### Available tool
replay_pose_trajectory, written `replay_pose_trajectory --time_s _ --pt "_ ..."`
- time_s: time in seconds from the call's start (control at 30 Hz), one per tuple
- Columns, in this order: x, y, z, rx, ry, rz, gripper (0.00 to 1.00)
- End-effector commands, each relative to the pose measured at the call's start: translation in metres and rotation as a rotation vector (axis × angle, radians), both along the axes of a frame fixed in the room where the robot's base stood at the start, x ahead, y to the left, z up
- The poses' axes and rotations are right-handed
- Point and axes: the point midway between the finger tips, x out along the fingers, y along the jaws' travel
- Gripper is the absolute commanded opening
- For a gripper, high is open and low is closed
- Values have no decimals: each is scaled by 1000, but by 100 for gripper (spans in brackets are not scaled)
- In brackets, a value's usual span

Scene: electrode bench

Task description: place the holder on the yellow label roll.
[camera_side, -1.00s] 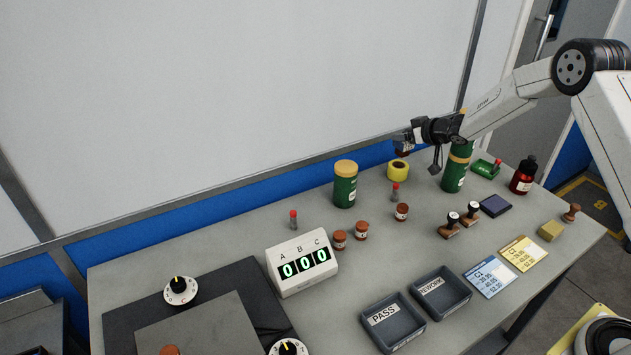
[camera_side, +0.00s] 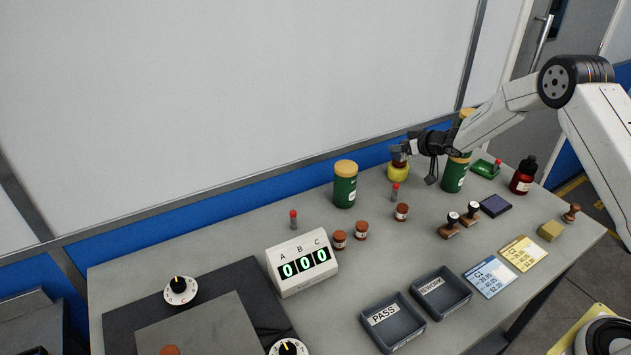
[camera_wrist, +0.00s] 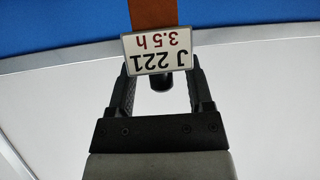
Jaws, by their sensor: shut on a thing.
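The holder (camera_side: 398,160) is a small brown piece with a white label plate. In the wrist view the holder (camera_wrist: 153,14) shows its brown body and a plate reading "J 221 3.5 h", upside down in the picture. My gripper (camera_side: 405,149) is shut on the holder; in the wrist view both fingers of my gripper (camera_wrist: 160,85) flank the part behind the plate. The yellow label roll (camera_side: 398,174) lies on the bench near the back edge. The holder is right over the roll and covers its hole; I cannot tell whether they touch.
A green jar with a yellow lid (camera_side: 345,184) stands left of the roll, and another green jar (camera_side: 454,174) stands close on its right, under my wrist.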

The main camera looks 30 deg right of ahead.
Motion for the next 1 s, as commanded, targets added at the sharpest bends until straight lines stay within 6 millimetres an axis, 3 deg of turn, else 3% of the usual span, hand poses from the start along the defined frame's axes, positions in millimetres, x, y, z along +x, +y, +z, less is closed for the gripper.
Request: replay_pose_trajectory --time_s 0.07,0.1,0.2,0.63,1.0 --pt "1 0 0 0 -4 0 0" --pt "0 0 -2 1 0 0 73" --pt "0 0 -2 0 0 0 100" --pt "-2 0 2 0 1 0 100" --pt "-27 -4 16 0 1 -1 100"
